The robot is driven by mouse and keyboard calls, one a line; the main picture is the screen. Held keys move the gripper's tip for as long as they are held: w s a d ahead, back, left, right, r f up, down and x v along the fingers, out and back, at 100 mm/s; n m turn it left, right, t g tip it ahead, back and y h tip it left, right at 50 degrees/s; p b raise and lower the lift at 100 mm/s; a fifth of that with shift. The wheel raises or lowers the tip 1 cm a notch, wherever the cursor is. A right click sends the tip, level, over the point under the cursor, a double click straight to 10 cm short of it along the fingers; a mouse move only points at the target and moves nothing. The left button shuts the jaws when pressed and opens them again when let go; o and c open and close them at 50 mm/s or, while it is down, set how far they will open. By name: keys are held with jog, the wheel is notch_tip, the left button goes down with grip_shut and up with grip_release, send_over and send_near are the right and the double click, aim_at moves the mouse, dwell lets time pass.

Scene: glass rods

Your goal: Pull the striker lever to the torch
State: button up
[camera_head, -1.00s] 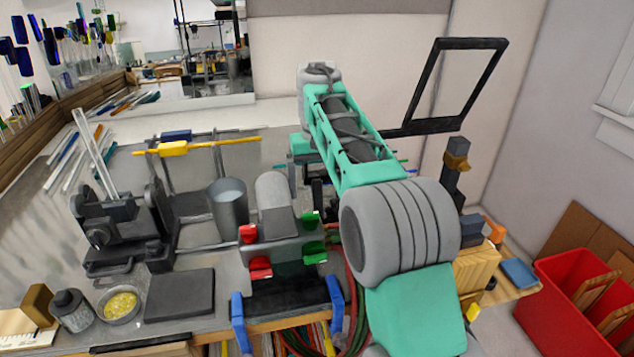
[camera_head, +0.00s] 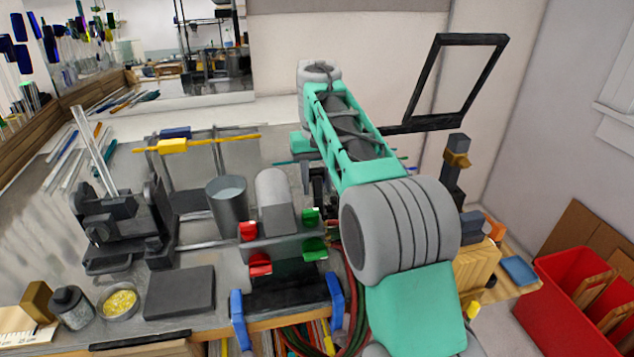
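The torch looks to be the grey rounded barrel (camera_head: 273,188) standing at the bench front, behind red knobs (camera_head: 259,264) and green knobs (camera_head: 314,248). My gripper (camera_head: 312,182) is just right of the barrel, low behind my teal arm. Only parts of its dark fingers show; the arm hides the rest. I cannot tell whether the fingers are apart or hold anything. I cannot make out the striker lever for certain; dark parts beside the fingers are partly hidden. A dark upright post with a brass-coloured collar (camera_head: 457,159) stands at the right, behind my arm.
A grey cup (camera_head: 228,204) stands left of the barrel. A dark clamp fixture (camera_head: 120,225) and a flat dark block (camera_head: 179,293) are farther left. A yellow-handled rod (camera_head: 172,146) lies across supports behind. A black frame (camera_head: 410,85) stands at the back right. A red bin (camera_head: 566,300) is at far right.

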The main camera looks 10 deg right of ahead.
jog(key=c, duration=0.6)
jog(key=shift+s+r+b, duration=0.15)
jog(key=shift+s+b, duration=0.4)
jog(key=shift+s, duration=0.85)
